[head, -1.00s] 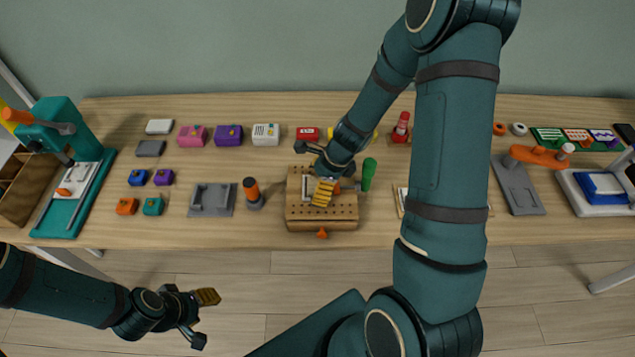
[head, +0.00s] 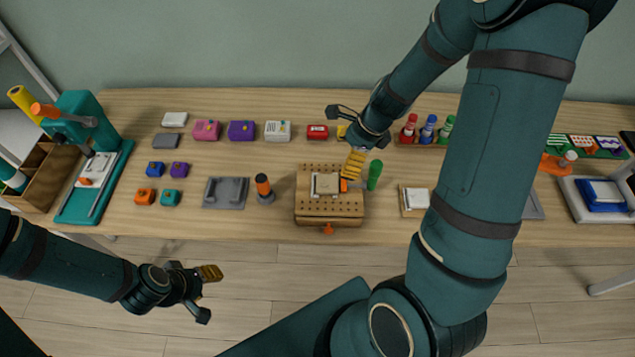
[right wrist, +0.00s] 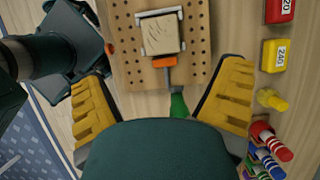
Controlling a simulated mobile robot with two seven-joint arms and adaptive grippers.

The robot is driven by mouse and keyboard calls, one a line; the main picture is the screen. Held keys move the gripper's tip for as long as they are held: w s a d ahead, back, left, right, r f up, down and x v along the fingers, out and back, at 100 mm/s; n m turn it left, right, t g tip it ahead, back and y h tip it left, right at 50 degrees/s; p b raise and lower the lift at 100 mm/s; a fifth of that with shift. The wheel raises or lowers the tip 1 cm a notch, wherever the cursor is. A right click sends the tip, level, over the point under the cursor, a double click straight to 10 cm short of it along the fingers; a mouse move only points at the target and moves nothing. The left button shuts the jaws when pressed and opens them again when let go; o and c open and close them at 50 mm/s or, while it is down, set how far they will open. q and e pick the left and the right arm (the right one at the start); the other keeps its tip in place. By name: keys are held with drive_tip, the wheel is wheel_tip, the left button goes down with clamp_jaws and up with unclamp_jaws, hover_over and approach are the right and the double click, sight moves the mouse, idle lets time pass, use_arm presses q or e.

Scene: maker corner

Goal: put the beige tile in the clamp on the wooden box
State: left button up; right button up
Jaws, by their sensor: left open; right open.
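The beige tile (head: 326,183) lies flat in the clamp on top of the wooden box (head: 303,212), which has rows of holes. In the right wrist view the tile (right wrist: 160,34) sits between the clamp's grey jaws (right wrist: 144,16), with the orange clamp part (right wrist: 164,61) against the near side. Whether the jaws press on it I cannot tell. My right gripper (head: 348,138) is open and empty, above and behind the box's right side, apart from the tile. My left gripper (head: 206,293) is open and empty, in front of the table's edge.
An orange-topped cylinder (head: 263,188) and a grey fixture (head: 226,193) are to the left. A framed white piece (head: 416,198) lies right of the box.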

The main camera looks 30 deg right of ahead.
sight(311, 212)
drive_tip(key=a+f+n, duration=0.2)
drive_tip(key=f+n, duration=0.1)
drive_tip(key=s+a+f+n, duration=0.1)
drive_tip(key=a+f+n, duration=0.1)
drive_tip(key=shift+a+f+g+h, duration=0.1)
drive_tip(key=shift+f+g+h, duration=0.05)
drive_tip(key=shift+g+h, duration=0.25)
drive_tip(key=a+f+n, duration=0.1)
drive_tip(key=a+n, duration=0.1)
drive_tip(key=s+a+f+n, duration=0.1)
drive_tip(key=a+f+n, duration=0.1)
drive_tip(key=n, duration=0.1)
drive_tip(key=a+f+n, duration=0.2)
drive_tip(key=shift+s+a+f, duration=0.15)
drive_tip(key=shift+s+f, duration=0.1)
drive_tip(key=shift+s, duration=0.15)
drive_tip(key=s+a+f+n, duration=0.2)
drive_tip(key=a+n, duration=0.3)
drive_tip(key=s+a+f+n+y, duration=0.1)
drive_tip(key=a+n, duration=0.4)
drive_tip(key=shift+s+a+f+n+t, duration=0.3)
drive_tip(key=shift+s+a+f, duration=0.05)
